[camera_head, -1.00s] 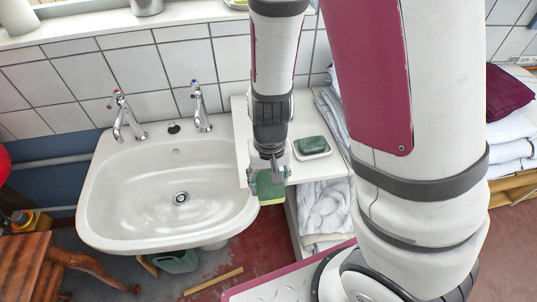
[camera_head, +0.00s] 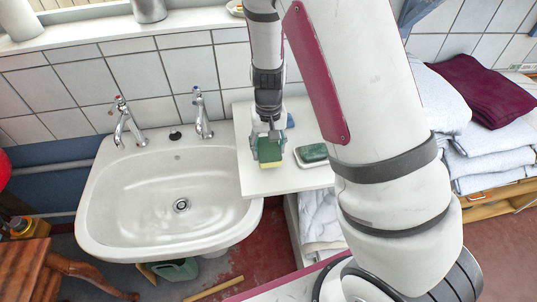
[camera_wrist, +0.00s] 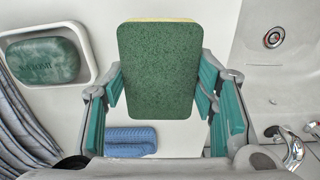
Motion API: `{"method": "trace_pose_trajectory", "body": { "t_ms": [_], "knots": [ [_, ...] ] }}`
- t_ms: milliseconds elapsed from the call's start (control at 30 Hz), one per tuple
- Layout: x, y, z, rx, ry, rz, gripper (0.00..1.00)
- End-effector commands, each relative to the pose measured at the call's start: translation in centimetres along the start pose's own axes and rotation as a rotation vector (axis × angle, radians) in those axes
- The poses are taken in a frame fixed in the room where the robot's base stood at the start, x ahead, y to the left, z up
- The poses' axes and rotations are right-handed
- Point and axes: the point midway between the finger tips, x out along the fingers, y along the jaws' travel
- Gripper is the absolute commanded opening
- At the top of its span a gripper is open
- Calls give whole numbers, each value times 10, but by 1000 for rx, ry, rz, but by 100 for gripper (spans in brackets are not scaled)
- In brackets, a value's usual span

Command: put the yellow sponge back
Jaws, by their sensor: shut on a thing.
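The yellow sponge (camera_head: 271,158) has a green scouring face and a yellow body. My gripper (camera_head: 268,142) is shut on it, over the white shelf (camera_head: 262,184) beside the basin. In the wrist view the sponge (camera_wrist: 158,70) shows its green face between the two fingers of my gripper (camera_wrist: 160,95), with a thin yellow edge at the top. I cannot tell whether its lower edge touches the shelf.
A green soap bar in a white dish (camera_head: 313,154) lies right of the sponge. A folded blue cloth (camera_wrist: 130,140) lies on the shelf behind. The white basin (camera_head: 150,200) with two taps (camera_head: 201,112) is at left. Folded towels (camera_head: 492,150) are stacked at far right.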

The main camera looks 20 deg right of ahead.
Motion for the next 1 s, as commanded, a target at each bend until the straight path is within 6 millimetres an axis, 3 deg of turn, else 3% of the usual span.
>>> {"method": "trace_pose_trajectory", "body": {
  "t_ms": [300, 667, 700, 767, 800, 1000],
  "knots": [
    [33, 1, 2, 0, -4, 1, 22],
    [38, 0, 0, -1, -2, 0, 22],
    [38, 0, 0, -1, -1, 0, 55],
    [38, 0, 0, -1, -1, 0, 69],
    [37, 0, 0, -1, -1, 0, 73],
    [37, 0, 1, -1, -1, 0, 73]
  ]
}}
